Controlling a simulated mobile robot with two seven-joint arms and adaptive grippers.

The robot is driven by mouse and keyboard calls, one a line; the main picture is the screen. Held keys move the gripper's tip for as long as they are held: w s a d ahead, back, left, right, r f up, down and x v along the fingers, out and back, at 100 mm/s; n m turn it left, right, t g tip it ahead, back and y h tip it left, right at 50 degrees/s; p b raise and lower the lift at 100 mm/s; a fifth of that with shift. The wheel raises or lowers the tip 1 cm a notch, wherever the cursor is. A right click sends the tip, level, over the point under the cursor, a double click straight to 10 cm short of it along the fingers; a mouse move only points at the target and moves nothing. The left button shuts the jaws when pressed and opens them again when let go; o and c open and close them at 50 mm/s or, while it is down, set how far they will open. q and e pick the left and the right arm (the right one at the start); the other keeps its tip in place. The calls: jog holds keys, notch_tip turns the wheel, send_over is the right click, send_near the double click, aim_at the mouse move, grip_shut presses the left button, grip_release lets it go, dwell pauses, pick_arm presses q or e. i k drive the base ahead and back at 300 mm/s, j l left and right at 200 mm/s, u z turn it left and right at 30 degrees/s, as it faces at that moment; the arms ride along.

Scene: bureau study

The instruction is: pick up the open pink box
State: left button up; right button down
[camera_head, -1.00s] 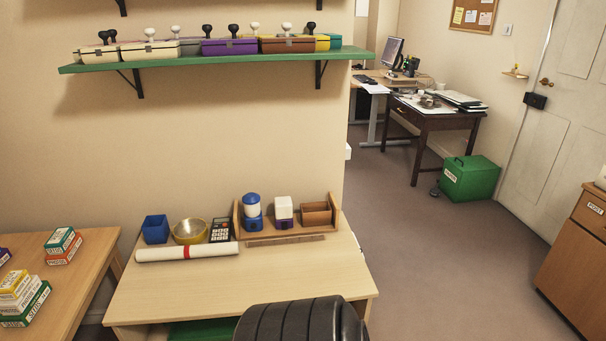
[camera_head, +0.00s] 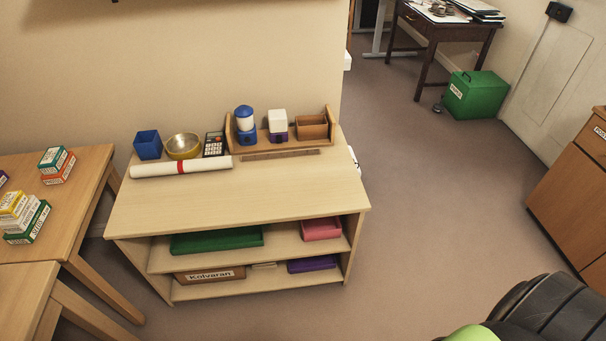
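The pink box (camera_head: 321,229) sits on the upper inside shelf of the low wooden shelf unit (camera_head: 260,205), at its right end. Its front and part of its inside show under the unit's top board. It looks open at the top, but how deep it is I cannot tell. Neither my left nor my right gripper is in view.
A green tray (camera_head: 216,241) lies left of the pink box. A purple box (camera_head: 312,264) and a Kolvaran box (camera_head: 210,274) are on the bottom shelf. A table (camera_head: 60,200) stands left. The floor (camera_head: 410,200) right of the unit is clear.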

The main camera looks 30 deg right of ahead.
aim_at(318, 229)
jog(key=z, duration=1)
